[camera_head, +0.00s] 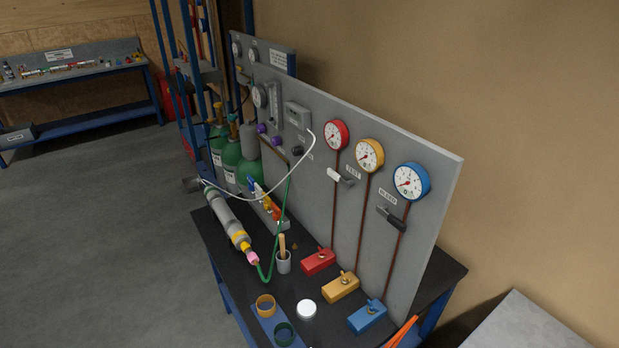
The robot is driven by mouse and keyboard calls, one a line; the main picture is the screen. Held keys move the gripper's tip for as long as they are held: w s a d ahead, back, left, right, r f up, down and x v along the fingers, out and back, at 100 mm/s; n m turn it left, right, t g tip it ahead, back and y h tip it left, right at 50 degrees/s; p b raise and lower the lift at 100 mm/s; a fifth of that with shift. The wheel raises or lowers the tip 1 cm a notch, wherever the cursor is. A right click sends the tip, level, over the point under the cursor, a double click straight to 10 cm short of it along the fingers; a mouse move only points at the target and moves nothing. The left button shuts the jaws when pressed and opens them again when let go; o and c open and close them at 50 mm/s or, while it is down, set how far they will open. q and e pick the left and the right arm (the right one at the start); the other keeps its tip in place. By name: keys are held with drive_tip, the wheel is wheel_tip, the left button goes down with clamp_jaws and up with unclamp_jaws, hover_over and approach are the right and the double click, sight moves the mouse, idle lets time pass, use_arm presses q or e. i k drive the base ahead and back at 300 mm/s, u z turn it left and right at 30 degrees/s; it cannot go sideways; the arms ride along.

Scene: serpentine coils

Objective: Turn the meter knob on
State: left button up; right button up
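A grey upright panel stands on a black bench (235,262). It carries a red-rimmed gauge (336,135), a yellow-rimmed gauge (370,155) and a blue-rimmed gauge (411,181). A white lever (340,176) and a black lever (391,217) sit below them. A grey meter box (298,114) is further left on the panel, with a small dark knob (297,150) below it. Two purple knobs (276,141) sit left of that. I cannot tell which is the meter knob or its setting. Neither gripper is in view.
Red (318,262), yellow (341,288) and blue blocks (367,316) line the panel's foot. A torch-like tube (228,219) with a green hose lies at the bench's left. Green cylinders (232,165) stand behind. Open floor (90,240) is at left.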

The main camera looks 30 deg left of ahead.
sight(297, 151)
drive_tip(key=k, duration=1)
drive_tip(key=u, duration=2.2)
drive_tip(key=i, duration=3.9)
drive_tip(key=z, duration=2.55)
